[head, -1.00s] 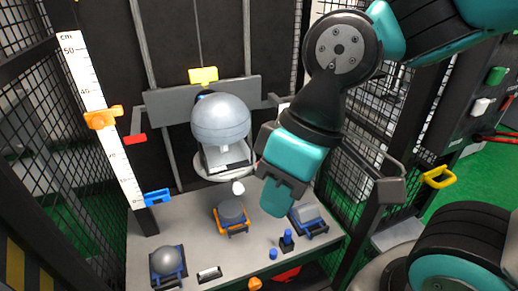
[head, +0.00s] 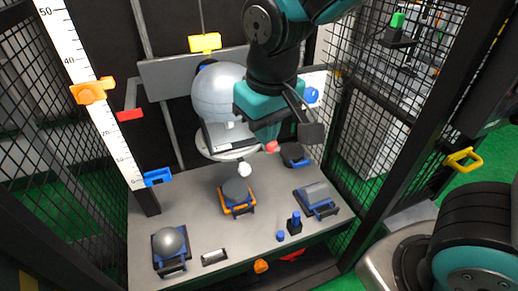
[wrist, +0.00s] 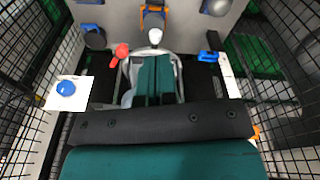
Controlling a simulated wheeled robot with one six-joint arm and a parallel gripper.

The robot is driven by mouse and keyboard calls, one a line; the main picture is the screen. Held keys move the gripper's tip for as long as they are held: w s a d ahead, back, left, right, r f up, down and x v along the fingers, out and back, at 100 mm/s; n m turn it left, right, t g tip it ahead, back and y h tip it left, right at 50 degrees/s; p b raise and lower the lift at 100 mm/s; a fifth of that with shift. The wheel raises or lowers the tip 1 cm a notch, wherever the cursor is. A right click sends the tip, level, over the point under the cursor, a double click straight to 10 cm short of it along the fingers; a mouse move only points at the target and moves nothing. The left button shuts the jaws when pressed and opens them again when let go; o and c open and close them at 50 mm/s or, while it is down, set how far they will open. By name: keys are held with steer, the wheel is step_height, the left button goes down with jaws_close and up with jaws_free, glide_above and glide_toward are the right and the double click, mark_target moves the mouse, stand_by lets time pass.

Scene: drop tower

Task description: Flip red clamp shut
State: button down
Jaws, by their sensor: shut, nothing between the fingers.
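A red-tipped clamp lever (head: 271,147) sticks out at the right front of the round plate (head: 218,153) under the grey dome. In the wrist view the red tip (wrist: 122,50) lies just left of my fingers, apart from them. My gripper (head: 267,134) is shut and empty, just above and beside the red tip in the head view. In the wrist view my teal fingers (wrist: 156,72) are together, in front of the plate. A white-tipped lever (head: 244,170) stands at the plate's front. The base of the red clamp is partly hidden by my gripper.
The grey dome (head: 218,92) sits on the plate, close left of my gripper. Below is a grey table (head: 200,205) with several cradles and a blue peg (head: 294,222). Mesh walls stand at both sides. A scale (head: 85,80) with an orange slider (head: 92,91) stands left.

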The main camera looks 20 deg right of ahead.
steer(key=w+a+f+m+t+h+b, duration=0.1)
steer(key=w+a+f+m+h, duration=0.1)
steer(key=w, duration=0.3)
steer(key=w+a+f+m+t+h+b, duration=0.1)
steer(key=w+a+f+m+t+h, duration=0.1)
steer(key=w+f, duration=0.3)
steer(key=shift+a+m+h+b, duration=0.3)
steer(key=shift+m+h, duration=0.1)
steer(key=shift+h, duration=0.5)
steer(key=shift+f, duration=0.2)
steer(key=x, duration=1)
steer(key=shift+d+f, duration=0.1)
steer(key=shift+d, duration=0.05)
steer(key=d, duration=0.3)
steer(key=shift+d+p, duration=0.3)
steer(key=shift+d, duration=0.1)
steer(key=shift+s, duration=0.15)
